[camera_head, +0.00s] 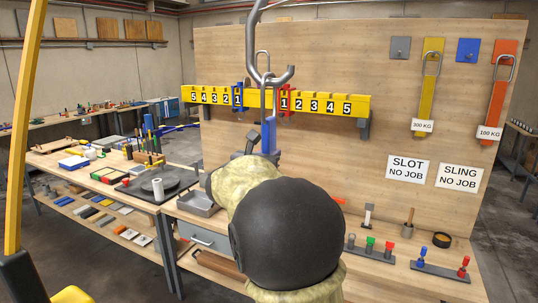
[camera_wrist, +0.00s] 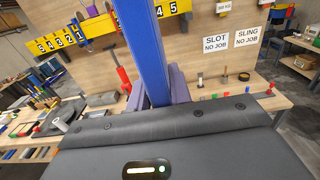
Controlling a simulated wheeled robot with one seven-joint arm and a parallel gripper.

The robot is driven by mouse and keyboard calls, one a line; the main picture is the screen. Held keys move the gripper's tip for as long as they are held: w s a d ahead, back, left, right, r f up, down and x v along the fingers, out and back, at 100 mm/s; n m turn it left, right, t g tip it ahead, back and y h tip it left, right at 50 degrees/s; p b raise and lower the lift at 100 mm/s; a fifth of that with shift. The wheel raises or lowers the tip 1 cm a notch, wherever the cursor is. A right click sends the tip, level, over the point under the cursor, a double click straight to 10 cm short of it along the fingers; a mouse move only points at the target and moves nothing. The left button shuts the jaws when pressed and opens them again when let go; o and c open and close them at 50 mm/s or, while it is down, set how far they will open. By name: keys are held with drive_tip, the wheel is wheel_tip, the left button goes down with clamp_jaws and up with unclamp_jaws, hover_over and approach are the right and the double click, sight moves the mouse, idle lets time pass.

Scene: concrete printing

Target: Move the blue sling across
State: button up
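The blue sling (camera_head: 268,134) is upright in front of the board, below a large metal crane hook (camera_head: 268,78). A metal link (camera_head: 262,62) shows at the hook; I cannot tell whether it hangs on the hook. In the wrist view the blue strap (camera_wrist: 146,50) runs up from between the fingers of my gripper (camera_wrist: 160,92), which is shut on it. My dark wrist hides the sling's lower end. On the board, the blue plate (camera_head: 467,50) and grey plate (camera_head: 400,47) hold no sling.
A yellow sling (camera_head: 427,92) tagged 300 KG and a red sling (camera_head: 497,98) tagged 100 KG hang at right. A yellow numbered rail (camera_head: 325,103) crosses behind the hook. The bench (camera_head: 455,262) below holds levers and a black ring (camera_head: 441,240).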

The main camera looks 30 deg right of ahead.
sight(265, 138)
clamp_jaws()
drive_tip(key=shift+r, duration=0.15)
drive_tip(key=shift+r+p, duration=1.2)
drive_tip(key=shift+r, duration=1.3)
drive_tip(key=shift+s+d+f, duration=0.1)
